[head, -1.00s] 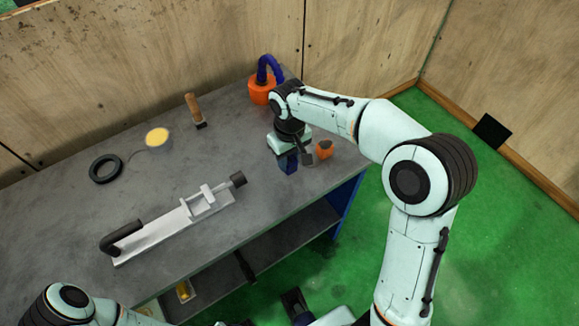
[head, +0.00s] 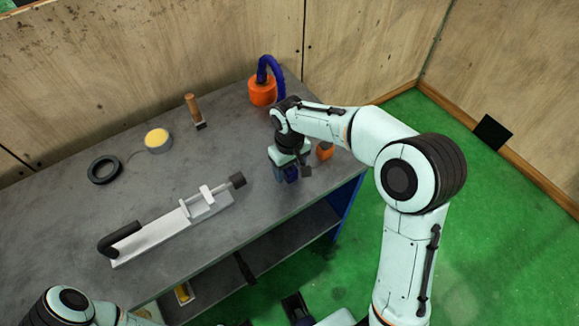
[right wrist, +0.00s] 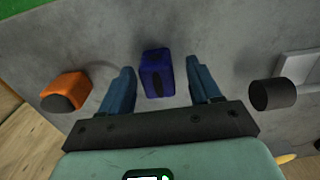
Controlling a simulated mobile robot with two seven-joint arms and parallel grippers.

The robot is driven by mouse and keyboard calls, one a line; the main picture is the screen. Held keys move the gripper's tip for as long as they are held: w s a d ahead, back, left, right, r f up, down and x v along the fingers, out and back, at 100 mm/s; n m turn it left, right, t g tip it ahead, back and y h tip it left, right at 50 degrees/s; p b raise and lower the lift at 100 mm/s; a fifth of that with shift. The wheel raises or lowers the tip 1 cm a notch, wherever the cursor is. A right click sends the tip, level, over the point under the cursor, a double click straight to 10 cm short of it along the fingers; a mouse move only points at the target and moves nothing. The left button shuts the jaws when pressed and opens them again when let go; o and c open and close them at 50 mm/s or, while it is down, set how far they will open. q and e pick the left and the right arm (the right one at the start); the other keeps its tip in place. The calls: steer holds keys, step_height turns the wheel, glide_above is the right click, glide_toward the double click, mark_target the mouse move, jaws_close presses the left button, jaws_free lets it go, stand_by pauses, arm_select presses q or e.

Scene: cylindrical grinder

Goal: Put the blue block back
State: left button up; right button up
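The blue block (right wrist: 157,73) stands on the grey workbench, between the two blue fingers of my right gripper (right wrist: 160,80) in the right wrist view. A gap shows on each side of the block, so the gripper is open around it and not closed on it. In the head view my right gripper (head: 285,172) points down near the bench's right end. There the dark blue block (head: 291,174) is partly hidden and hard to tell from the fingers. My left arm shows only at the bottom left; its gripper is not clearly visible.
An orange block with a dark top (right wrist: 66,92) stands beside the gripper. A grey vise-like fixture (head: 175,228) with a dark knob (head: 237,181) lies to the left. An orange pot with a blue hose (head: 262,92), brush (head: 195,110), yellow-topped tin (head: 158,140) and black ring (head: 105,169) stand farther back.

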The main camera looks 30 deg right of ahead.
mark_target(290, 169)
steer(key=shift+r, duration=0.25)
step_height(290, 169, up, 12)
steer(key=p, duration=0.2)
steer(key=shift+f, duration=0.1)
stand_by(0.4)
